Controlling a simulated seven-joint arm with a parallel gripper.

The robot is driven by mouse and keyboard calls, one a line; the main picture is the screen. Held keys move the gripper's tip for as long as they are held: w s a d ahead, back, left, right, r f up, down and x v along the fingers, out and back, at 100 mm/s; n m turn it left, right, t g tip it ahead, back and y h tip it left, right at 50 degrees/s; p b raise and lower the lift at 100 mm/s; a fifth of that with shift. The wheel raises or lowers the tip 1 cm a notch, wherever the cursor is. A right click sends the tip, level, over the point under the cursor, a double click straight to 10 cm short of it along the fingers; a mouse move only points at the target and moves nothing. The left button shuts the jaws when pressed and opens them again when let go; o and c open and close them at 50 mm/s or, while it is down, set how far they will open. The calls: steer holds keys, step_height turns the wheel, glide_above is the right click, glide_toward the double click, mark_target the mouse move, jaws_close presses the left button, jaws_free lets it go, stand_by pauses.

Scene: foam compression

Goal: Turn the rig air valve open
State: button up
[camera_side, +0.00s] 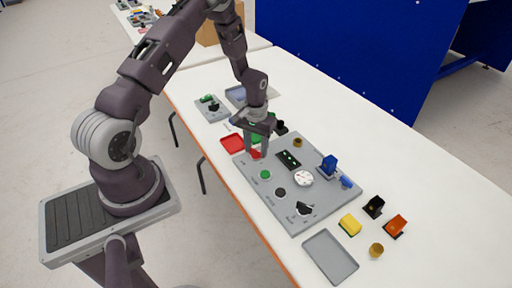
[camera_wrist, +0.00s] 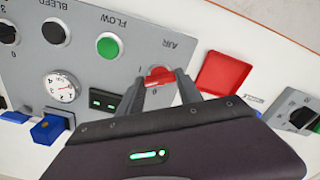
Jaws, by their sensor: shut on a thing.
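The rig air valve is a red knob (camera_wrist: 159,76) beside the label AIR on the grey panel (camera_wrist: 140,50). In the wrist view my gripper (camera_wrist: 160,82) has its two grey fingers on either side of the red knob, shut on it. In the side view my gripper (camera_side: 257,153) points down at the panel's far left corner, and a little of the red knob (camera_side: 255,155) shows by the fingertips. The knob's exact turn angle is hard to read, as the fingers partly cover it.
The panel also bears a green button (camera_wrist: 109,46), black knobs (camera_wrist: 54,32) and a round white gauge (camera_wrist: 62,87). A red tray (camera_wrist: 222,73) lies next to the panel. Blocks, including a yellow one (camera_side: 350,224), and an empty grey tray (camera_side: 330,257) are at the near end.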

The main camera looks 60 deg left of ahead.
mark_target(256, 150)
steer(key=m, duration=0.5)
steer(key=shift+m, duration=0.4)
stand_by(0.4)
steer(key=o, duration=1.4)
step_height(256, 150, up, 7)
steer(key=shift+r, duration=0.1)
